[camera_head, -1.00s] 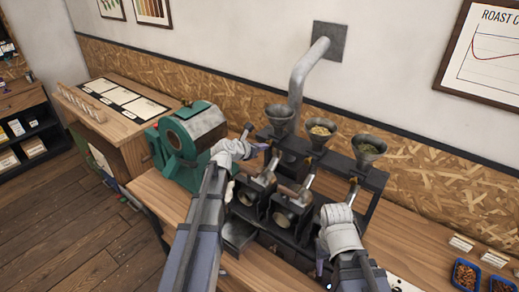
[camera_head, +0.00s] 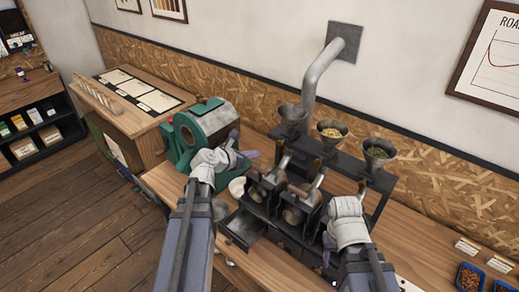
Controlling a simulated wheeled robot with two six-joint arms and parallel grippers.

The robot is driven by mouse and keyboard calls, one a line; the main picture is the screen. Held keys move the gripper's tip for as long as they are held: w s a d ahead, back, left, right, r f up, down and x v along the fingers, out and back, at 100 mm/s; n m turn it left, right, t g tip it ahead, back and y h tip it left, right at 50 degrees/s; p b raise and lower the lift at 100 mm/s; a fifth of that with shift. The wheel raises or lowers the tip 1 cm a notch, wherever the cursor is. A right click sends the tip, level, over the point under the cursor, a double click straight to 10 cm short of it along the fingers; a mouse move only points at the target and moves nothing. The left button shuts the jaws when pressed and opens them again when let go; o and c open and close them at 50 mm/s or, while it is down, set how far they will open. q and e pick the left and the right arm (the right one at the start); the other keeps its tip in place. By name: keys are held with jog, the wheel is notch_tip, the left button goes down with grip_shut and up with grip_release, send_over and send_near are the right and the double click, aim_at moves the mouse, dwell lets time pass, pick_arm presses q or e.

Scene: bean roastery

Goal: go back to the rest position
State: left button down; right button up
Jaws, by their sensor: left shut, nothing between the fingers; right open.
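My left gripper (camera_head: 249,155) is shut and empty. It is above the bench, between the green drum machine and the left side of the black sample roaster (camera_head: 348,168). My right gripper (camera_head: 329,241) is low at the front right of the sample roaster. Its fingers are mostly hidden by its own white wrist, and its jaws look apart with nothing seen in them. The roaster carries three metal funnels, and the middle funnel (camera_head: 332,130) holds pale beans. My forearms cover part of the bench and the roaster's front.
The green drum machine (camera_head: 187,135) stands close to my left wrist. A white bowl (camera_head: 237,187) and a dark drawer-like tray (camera_head: 244,226) lie beside my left forearm. Blue bean trays (camera_head: 470,276) are at the right.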

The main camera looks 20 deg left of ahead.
pick_arm(q)
jog(key=shift+s+r, duration=0.1)
jog(key=shift+s, duration=0.1)
jog(key=s+d+f+m+g+y, duration=0.1)
jog(key=s+d+f+m+g, duration=0.35)
jog(key=m, duration=0.55)
jog(key=s+d+f+m+g+y, duration=0.25)
jog(key=s+m, duration=0.35)
jog(key=m, duration=0.5)
jog(key=s+d+f+m+g+y, duration=0.1)
jog(key=s+d+f+m+g, duration=0.35)
jog(key=m, duration=0.55)
jog(key=s+d+f+m+b, duration=0.2)
jog(key=s+d+f+b, duration=0.1)
jog(key=d+f+b, duration=0.2)
jog(key=s+d+f+m+y+b, duration=0.1)
jog(key=s+d+f+b, duration=0.3)
jog(key=f+b, duration=0.5)
jog(key=shift+d+f+m, duration=0.3)
jog(key=shift+d+m, duration=0.15)
jog(key=shift+m, duration=0.45)
